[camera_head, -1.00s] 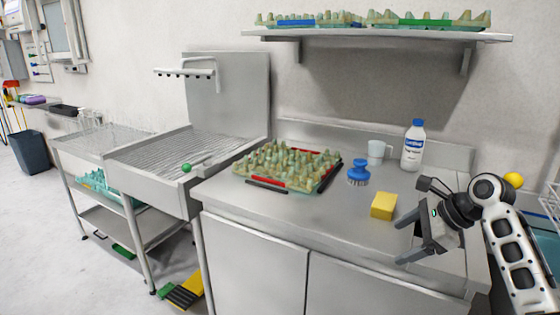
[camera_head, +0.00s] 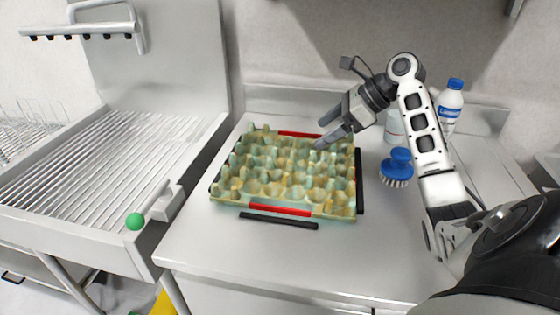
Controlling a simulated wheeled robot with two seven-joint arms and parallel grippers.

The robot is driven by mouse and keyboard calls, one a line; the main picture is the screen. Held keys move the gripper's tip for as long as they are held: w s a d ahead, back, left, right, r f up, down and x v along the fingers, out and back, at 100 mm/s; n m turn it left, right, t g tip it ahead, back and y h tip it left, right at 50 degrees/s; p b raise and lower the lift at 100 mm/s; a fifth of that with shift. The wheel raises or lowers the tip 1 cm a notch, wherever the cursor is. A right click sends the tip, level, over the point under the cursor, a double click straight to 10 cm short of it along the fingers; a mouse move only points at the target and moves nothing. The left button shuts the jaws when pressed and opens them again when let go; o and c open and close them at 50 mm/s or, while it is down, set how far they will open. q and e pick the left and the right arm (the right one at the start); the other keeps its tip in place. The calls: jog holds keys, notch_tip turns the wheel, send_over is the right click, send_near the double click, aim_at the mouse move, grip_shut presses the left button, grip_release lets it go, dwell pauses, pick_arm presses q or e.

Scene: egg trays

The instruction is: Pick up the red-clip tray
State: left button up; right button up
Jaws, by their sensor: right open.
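The red-clip tray (camera_head: 338,207) is a greenish-tan egg tray lying flat on the steel counter. One red clip (camera_head: 280,210) is on its near edge and another (camera_head: 299,134) on its far edge. A black bar (camera_head: 279,220) lies just in front of it, and a dark edge shows along its right side. My right gripper (camera_head: 325,131) is open and empty, at the tray's far right corner; I cannot tell whether it touches the tray. My left gripper is not in view.
A blue scrub brush (camera_head: 397,166) stands right of the tray, near my right arm. A white bottle with a blue cap (camera_head: 449,105) and a partly hidden mug (camera_head: 394,128) stand behind. A ribbed steel drainer (camera_head: 90,165) with a green knob (camera_head: 135,221) is at left.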

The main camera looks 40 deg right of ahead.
aim_at(277, 168)
jog(key=x, duration=1.3)
jog(key=shift+s+a+f, duration=0.1)
jog(key=shift+s+f, duration=0.2)
jog(key=c, duration=0.9)
jog(key=shift+s, duration=0.1)
jog(key=shift+c, duration=0.9)
